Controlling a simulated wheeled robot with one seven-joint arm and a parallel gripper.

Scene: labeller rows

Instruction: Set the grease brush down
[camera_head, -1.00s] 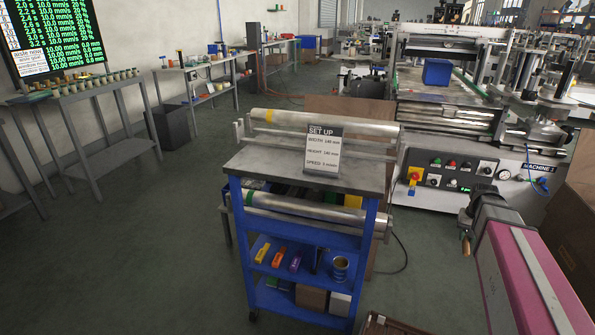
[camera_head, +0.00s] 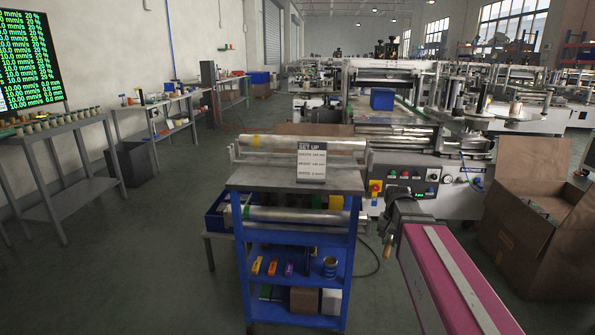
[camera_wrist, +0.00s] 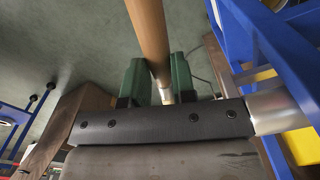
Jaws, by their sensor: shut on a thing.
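The grease brush shows as a long, round wooden handle (camera_wrist: 148,30) in the wrist view, running up out of the picture. My gripper (camera_wrist: 158,85) has its two green fingers shut around it. A pale metal band shows between the fingers; the bristles cannot be made out. In the head view the wooden end of the brush (camera_head: 387,248) hangs below my gripper (camera_head: 391,236). My gripper is right of the blue cart (camera_head: 350,262), apart from it and lower than its grey top (camera_head: 285,178).
A set-up sign (camera_head: 311,163) stands on the cart top, with a metal roller (camera_head: 300,144) behind. An open cardboard box (camera_head: 525,235) stands at right, a machine (camera_head: 430,180) behind.

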